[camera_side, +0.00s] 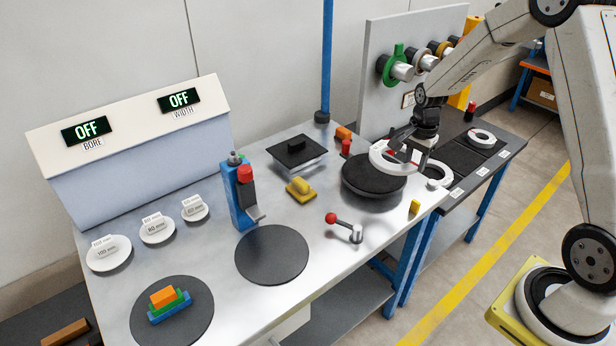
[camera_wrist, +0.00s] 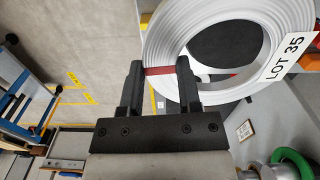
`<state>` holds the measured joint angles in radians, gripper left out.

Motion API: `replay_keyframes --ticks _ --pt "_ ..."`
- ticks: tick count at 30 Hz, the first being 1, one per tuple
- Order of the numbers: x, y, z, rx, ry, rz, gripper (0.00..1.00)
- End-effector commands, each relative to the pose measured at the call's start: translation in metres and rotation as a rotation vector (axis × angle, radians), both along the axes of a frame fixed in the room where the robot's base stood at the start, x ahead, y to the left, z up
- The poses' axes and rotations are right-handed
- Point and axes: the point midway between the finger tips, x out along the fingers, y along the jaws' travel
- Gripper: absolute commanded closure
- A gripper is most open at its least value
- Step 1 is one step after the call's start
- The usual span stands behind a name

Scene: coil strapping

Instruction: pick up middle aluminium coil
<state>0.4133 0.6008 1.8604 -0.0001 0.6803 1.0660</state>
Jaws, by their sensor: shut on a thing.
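A pale aluminium coil (camera_side: 378,157) hangs in my gripper (camera_side: 408,137), above and near the round black turntable (camera_side: 360,188) at the right end of the bench. My gripper is shut on the ring's wall; in the wrist view its two fingers (camera_wrist: 160,72) straddle the coil (camera_wrist: 165,38) at a dark red band. The coil carries a white "LOT 35" label (camera_wrist: 287,56). On the dark side table, one coil (camera_side: 482,138) lies on the far pad and another (camera_side: 438,170) at the near end, partly hidden. The middle pad (camera_side: 458,159) between them looks bare.
A grey panel (camera_side: 385,50) with pegs and a green ring (camera_side: 388,66) stands behind. A red-knobbed lever (camera_side: 345,225), a yellow block (camera_side: 414,207) and a blue post (camera_side: 240,195) are on the bench. A black disc (camera_side: 272,255) lies clear in front.

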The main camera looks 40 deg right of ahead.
Motion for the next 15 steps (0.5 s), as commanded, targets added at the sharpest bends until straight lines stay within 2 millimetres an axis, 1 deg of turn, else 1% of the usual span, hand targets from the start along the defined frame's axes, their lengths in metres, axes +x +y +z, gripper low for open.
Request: replay_keyframes --ticks 1,6,12,15 --pt "-0.007 0.002 0.005 -0.001 -0.003 0.000 1.00" --pt "-0.027 0.009 0.014 -0.002 -0.003 0.000 1.00" --pt "-0.043 0.015 0.021 -0.002 -0.003 0.000 1.00" --pt "-0.047 0.016 0.023 -0.001 -0.003 0.000 1.00"
